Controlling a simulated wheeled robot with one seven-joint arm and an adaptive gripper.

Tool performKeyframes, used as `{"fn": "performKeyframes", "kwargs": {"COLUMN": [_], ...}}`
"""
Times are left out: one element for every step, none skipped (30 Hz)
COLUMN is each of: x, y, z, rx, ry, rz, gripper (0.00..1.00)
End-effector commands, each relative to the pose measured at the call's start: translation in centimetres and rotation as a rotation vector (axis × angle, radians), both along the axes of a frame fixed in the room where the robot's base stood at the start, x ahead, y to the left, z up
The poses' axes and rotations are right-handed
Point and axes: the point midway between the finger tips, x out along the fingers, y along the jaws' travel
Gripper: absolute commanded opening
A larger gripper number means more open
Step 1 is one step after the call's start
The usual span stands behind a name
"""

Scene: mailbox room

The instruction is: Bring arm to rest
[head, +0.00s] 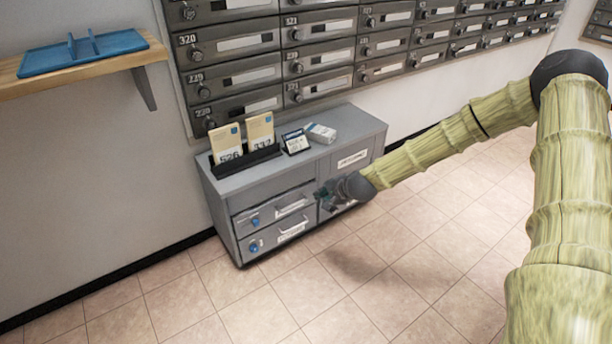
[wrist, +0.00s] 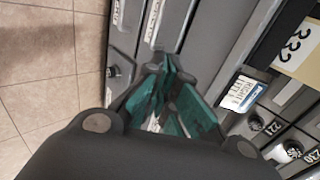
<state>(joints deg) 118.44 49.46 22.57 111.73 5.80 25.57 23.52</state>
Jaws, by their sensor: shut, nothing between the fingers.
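My arm, with a bamboo-like surface, reaches in from the right in the head view. My gripper (head: 325,194) is in front of the grey cabinet (head: 220,212), near the right part of its front. In the wrist view my gripper (wrist: 160,72) shows teal fingers drawn together with nothing held. The cabinet's drawer fronts lie beyond the fingers there. I cannot tell whether the fingertips touch the cabinet.
On the cabinet stand a black holder (head: 246,161) with two cards, a small dark-framed card (head: 296,142) and a white box (head: 320,132). Mailboxes (head: 235,75) cover the wall. A wooden shelf (head: 80,78) holds a blue tray (head: 85,54). The tiled floor (head: 400,260) is clear.

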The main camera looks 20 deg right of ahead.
Motion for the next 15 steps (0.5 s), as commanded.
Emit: {"fn": "performKeyframes", "kwargs": {"x": [-0.1,-0.1,-0.1,-0.2,-0.3,-0.6,-0.9,-1.3,-2.0,-2.7,-3.5,-4.7,-5.7,-6.7,-8.2], "y": [0.0,0.0,0.0,0.1,0.3,0.6,1.0,1.4,2.3,2.9,3.6,4.6,5.3,6.1,6.9], "z": [0.1,0.1,0.1,0.0,-0.1,-0.5,-0.8,-1.3,-2.0,-2.7,-3.4,-4.6,-5.4,-6.2,-7.3], "rx": [0.000,0.000,0.000,-0.002,-0.004,-0.011,-0.017,-0.027,-0.042,-0.056,-0.072,-0.096,-0.116,-0.134,-0.159], "ry": [0.000,0.000,0.000,0.002,0.004,0.009,0.015,0.023,0.036,0.046,0.060,0.078,0.093,0.107,0.128], "rz": [0.000,0.000,0.001,0.003,0.007,0.016,0.026,0.038,0.062,0.080,0.103,0.137,0.162,0.189,0.225], "gripper": [0.00,0.00,0.00,0.00,0.00,0.00,0.00,0.00,0.00,0.00,0.00,0.00,0.00,0.00,0.00]}}
